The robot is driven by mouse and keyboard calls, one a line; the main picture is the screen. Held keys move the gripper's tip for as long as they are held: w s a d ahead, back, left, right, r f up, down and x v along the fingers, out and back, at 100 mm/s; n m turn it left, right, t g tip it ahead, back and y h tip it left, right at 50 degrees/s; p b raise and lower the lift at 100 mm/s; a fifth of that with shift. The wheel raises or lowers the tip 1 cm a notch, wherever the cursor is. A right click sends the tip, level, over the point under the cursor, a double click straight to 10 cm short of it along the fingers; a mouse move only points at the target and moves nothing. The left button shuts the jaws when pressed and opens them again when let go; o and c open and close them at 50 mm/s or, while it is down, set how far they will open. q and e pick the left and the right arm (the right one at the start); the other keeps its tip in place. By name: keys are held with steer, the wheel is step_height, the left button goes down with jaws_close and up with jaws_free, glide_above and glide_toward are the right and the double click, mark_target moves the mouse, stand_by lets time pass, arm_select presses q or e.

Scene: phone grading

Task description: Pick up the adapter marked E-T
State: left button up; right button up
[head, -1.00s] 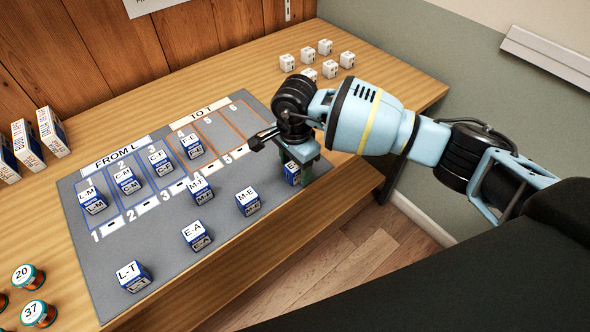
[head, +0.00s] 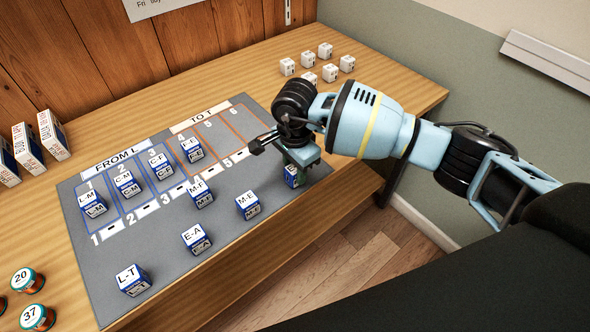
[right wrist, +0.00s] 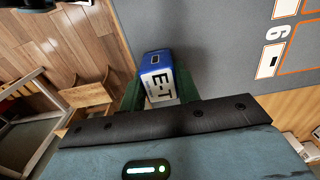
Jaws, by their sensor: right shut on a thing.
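The adapter marked E-T (right wrist: 159,80) is a small blue and white box between the green fingers of my right gripper (right wrist: 158,92) in the right wrist view. In the head view the adapter (head: 291,175) shows partly below my right gripper (head: 296,172), near the right end of the grey mat (head: 232,208). The right gripper is shut on it. I cannot tell whether the adapter still touches the mat. My left gripper is not in view.
Adapters marked M-E (head: 247,204), E-A (head: 196,238), L-T (head: 132,279) and M-F (head: 200,192) stand on the mat. Others fill slots 1 to 4; slots 5 and 6 look empty. White cubes (head: 326,51), boxes (head: 28,147) and spools (head: 34,317) stand around it.

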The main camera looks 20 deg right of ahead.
steer(key=shift+r, duration=0.45)
step_height(320, 180, up, 2)
steer(key=shift+r, duration=0.25)
steer(key=s+a, duration=0.3)
steer(key=s, duration=0.4)
steer(key=s+a+r, duration=0.1)
steer(key=s+a, duration=0.2)
steer(key=s, duration=0.4)
steer(key=shift+s+a+b, duration=0.3)
steer(key=shift+a+b, duration=0.05)
steer(key=shift+a, duration=0.05)
steer(key=shift+r, duration=0.1)
